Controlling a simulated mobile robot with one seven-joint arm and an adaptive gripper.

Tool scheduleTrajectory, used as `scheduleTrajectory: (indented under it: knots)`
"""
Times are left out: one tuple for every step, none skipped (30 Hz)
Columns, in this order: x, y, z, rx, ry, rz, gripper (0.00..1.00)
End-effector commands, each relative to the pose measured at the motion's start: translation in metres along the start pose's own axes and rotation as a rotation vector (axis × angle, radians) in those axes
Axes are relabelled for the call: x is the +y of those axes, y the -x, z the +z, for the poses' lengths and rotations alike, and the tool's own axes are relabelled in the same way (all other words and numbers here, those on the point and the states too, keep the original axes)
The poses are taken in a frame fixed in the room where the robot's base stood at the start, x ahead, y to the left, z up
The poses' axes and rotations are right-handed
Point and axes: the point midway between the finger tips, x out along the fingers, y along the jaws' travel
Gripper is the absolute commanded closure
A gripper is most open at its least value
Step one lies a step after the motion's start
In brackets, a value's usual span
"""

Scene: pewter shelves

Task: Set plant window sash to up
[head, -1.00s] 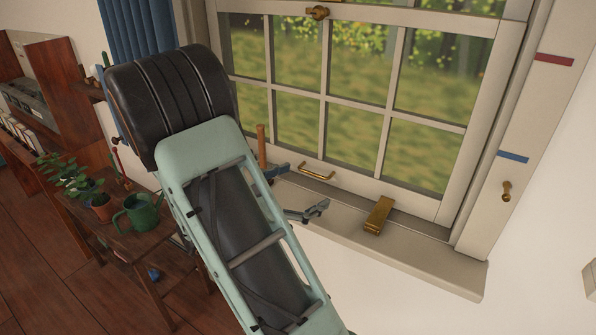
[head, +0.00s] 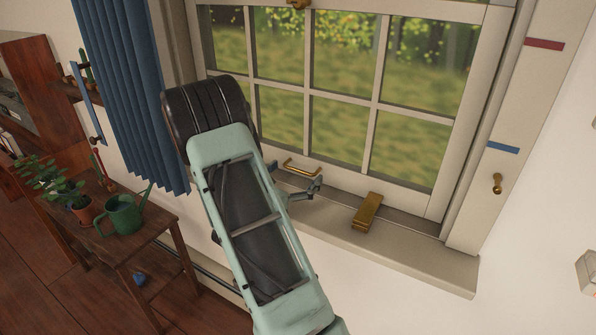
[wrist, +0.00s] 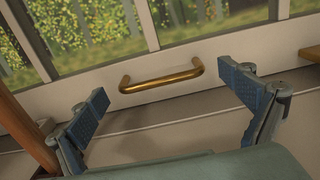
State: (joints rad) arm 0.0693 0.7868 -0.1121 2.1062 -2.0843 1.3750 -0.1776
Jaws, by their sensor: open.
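The window sash (head: 338,184) is a pale multi-pane frame with its bottom rail down by the sill. A brass handle (head: 302,168) is fixed on that rail. In the wrist view the brass handle (wrist: 162,76) lies ahead, between and beyond the fingers. My gripper (wrist: 160,110) is open and empty, with blue pads on both fingers, apart from the handle. In the head view one finger (head: 305,190) shows just below the handle; my arm hides the rest.
A brass block (head: 367,211) stands on the sill (head: 420,262) right of the handle. Red (head: 544,44) and blue (head: 503,147) marks and a brass peg (head: 497,184) are on the right jamb. A blue curtain (head: 125,90) and a table with a watering can (head: 123,215) are at left.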

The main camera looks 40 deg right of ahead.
Motion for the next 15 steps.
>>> scheduleTrajectory:
  knots:
    - [-0.0008, -0.0048, -0.0001, 0.000, 0.000, -0.002, 0.03]
    - [-0.0007, -0.0067, 0.0000, -0.001, 0.000, -0.002, 0.03]
    - [-0.0004, -0.0087, 0.0002, -0.001, 0.000, -0.001, 0.03]
    - [-0.0003, -0.0099, 0.0003, -0.001, 0.000, 0.000, 0.03]
    - [-0.0003, -0.0107, 0.0004, -0.001, 0.000, 0.000, 0.03]
    - [-0.0002, -0.0114, 0.0004, -0.001, 0.000, 0.000, 0.03]
    - [-0.0002, -0.0117, 0.0005, -0.001, 0.000, 0.000, 0.03]
    - [-0.0002, -0.0118, 0.0005, -0.001, 0.001, 0.000, 0.03]
    - [-0.0001, -0.0117, 0.0005, -0.001, 0.001, 0.000, 0.03]
    - [-0.0001, -0.0116, 0.0005, -0.001, 0.001, 0.000, 0.03]
    - [-0.0001, -0.0116, 0.0005, -0.001, 0.001, 0.000, 0.03]
    - [-0.0001, -0.0115, 0.0004, -0.001, 0.001, 0.000, 0.03]
    - [-0.0001, -0.0115, 0.0004, -0.001, 0.001, 0.000, 0.04]
    - [-0.0001, -0.0114, 0.0004, -0.001, 0.001, 0.000, 0.08]
    - [-0.0001, -0.0114, 0.0004, -0.001, 0.000, 0.000, 0.12]
